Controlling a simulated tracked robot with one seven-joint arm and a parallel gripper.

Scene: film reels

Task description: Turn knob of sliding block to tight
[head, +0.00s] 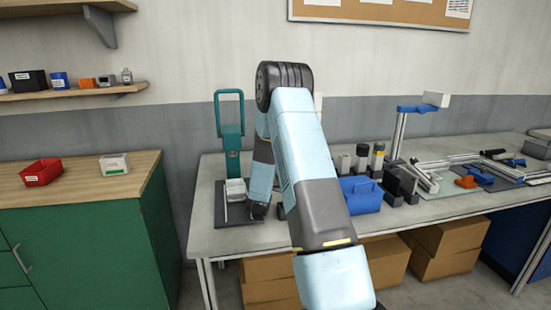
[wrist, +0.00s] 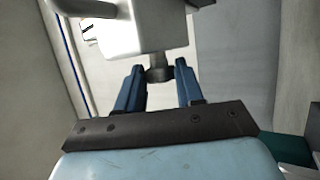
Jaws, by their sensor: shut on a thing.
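In the wrist view, a pale block (wrist: 150,25) fills the top, with a dark knob (wrist: 159,72) under its near side. My gripper (wrist: 158,66) has its two blue fingers on either side of the knob and is shut on it. In the head view, my gripper (head: 258,210) is low beside the pale block (head: 235,189), which sits on a dark base plate at the left end of the bench. The knob is not visible in the head view. I cannot read whether it stands at tight.
A teal upright frame (head: 231,130) stands behind the block. A blue bin (head: 361,195) and several dark cylinders stand to the right of my arm. A green cabinet (head: 85,240) with a red tray (head: 42,172) is at the left. Cardboard boxes (head: 450,240) are under the bench (head: 300,238).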

